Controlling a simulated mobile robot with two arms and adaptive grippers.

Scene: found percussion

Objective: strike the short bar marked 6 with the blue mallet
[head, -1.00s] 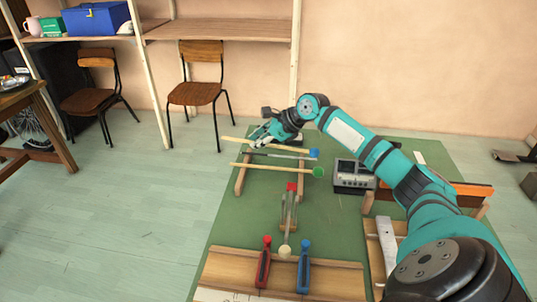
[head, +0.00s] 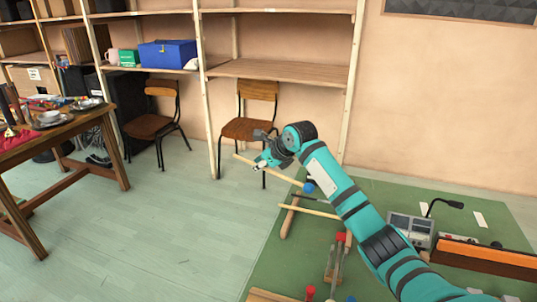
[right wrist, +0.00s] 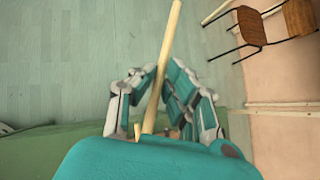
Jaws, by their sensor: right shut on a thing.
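The blue mallet has a blue head (head: 309,188) and a pale wooden shaft (head: 246,160). My right gripper (head: 262,164) is shut on the shaft and holds the mallet above the far-left edge of the green mat (head: 368,182). The shaft (right wrist: 171,40) also runs between the closed fingers in the right wrist view. The arm partly hides the area near the mallet head. I cannot make out a short bar marked 6 in either view. My left gripper is not in view.
Another pale mallet shaft (head: 309,211) lies on a wooden rack (head: 289,220). A red-topped item (head: 340,237) stands nearer. A grey device (head: 411,230) and an orange-topped wooden piece (head: 490,256) are at right. A chair (head: 246,126) and shelves stand behind.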

